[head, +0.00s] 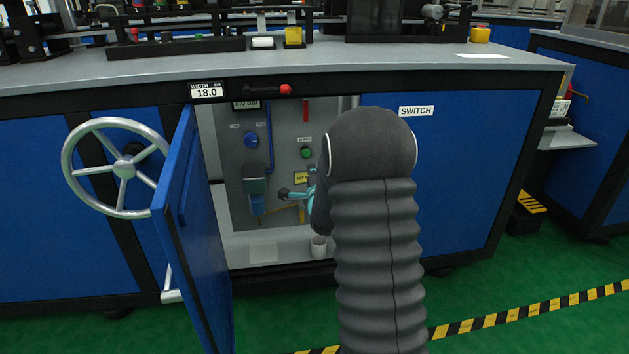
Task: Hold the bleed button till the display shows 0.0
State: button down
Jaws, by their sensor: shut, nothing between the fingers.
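The green bleed button (306,153) is on the grey panel inside the open cabinet, under a small label too small to read surely. A small dark display (246,105) is at the panel's top left. The cabinet's upper edge partly covers it, and I cannot read its figure surely. My gripper (287,193) shows only in part, left of my dark arm, below and slightly left of the button. It looks shut and empty, apart from the button in the picture. My arm hides the rest of it.
The blue door (190,225) stands open at the left, beside a large handwheel (123,168). A blue knob (251,140), a yellow label (301,178) and a red handle (306,110) are on the panel. A grey cup (318,246) stands on the cabinet floor.

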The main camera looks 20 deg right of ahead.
jog(key=shift+v, duration=2)
jog(key=s+f+n+g+y, duration=0.1)
jog(key=s+f+n+g, duration=0.2)
jog(key=f+n+g, duration=0.55)
jog(key=s+a+f+n+g+y, duration=0.1)
jog(key=s+a+f+n+y, duration=0.2)
jog(key=s, duration=0.5)
jog(key=s+a+r+n+g+p, duration=0.35)
jog(key=s+a+r, duration=0.3)
jog(key=s, duration=0.45)
jog(key=s+a+r+n+g+p, duration=0.2)
jog(key=s+a+r+n, duration=0.35)
jog(key=s+r, duration=0.4)
jog(key=s+a+r+t+y+p, duration=0.1)
jog(key=s+a+r+t+p, duration=0.2)
jog(key=s+r, duration=0.5)
jog(key=shift+a+r+n, duration=0.35)
jog(key=shift+a+r, duration=0.4)
jog(key=shift+r, duration=0.2)
